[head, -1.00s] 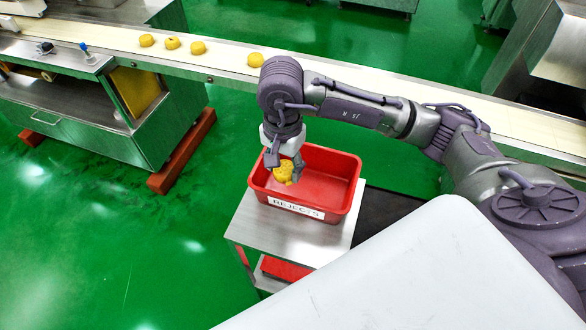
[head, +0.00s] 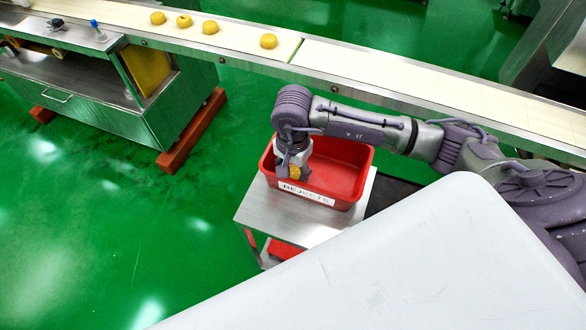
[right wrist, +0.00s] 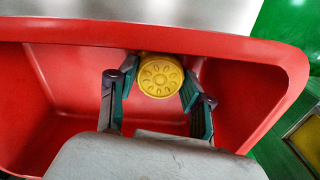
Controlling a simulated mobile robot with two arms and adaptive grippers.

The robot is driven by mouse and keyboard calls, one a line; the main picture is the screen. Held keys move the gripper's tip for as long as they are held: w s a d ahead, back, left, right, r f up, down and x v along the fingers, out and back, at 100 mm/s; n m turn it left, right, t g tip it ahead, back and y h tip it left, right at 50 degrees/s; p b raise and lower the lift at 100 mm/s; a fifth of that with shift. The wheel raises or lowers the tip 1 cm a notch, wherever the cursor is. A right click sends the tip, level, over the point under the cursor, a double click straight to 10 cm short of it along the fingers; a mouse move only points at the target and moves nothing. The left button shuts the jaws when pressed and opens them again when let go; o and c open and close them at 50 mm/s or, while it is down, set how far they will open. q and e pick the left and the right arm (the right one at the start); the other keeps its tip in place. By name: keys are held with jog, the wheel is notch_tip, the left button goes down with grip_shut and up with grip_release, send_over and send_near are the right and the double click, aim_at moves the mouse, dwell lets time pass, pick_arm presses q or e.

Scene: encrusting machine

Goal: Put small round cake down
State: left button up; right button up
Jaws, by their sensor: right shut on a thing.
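The small round cake (right wrist: 160,76) is yellow with a flower-like pattern on its face. My right gripper (right wrist: 158,92) is shut on it, with a finger on each side. In the head view the right gripper (head: 294,172) is low in the left part of the red bin (head: 372,165), and the cake (head: 295,173) shows only in part between the fingers. The bin carries a white label reading REJECTS. I cannot tell whether the cake touches the bin floor. My left gripper is not in view.
The bin stands on a small metal table (head: 262,212). Behind it runs a conveyor (head: 400,84) with several yellow cakes, one of them here (head: 268,41). A metal cabinet (head: 95,95) stands at the left. The right side of the bin is empty.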

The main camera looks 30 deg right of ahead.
aim_at(293, 173)
jog(key=o, duration=1)
jog(key=shift+o, duration=0.7)
jog(key=shift+r, duration=0.55)
notch_tip(293, 173, up, 11)
jog(key=shift+s, duration=0.1)
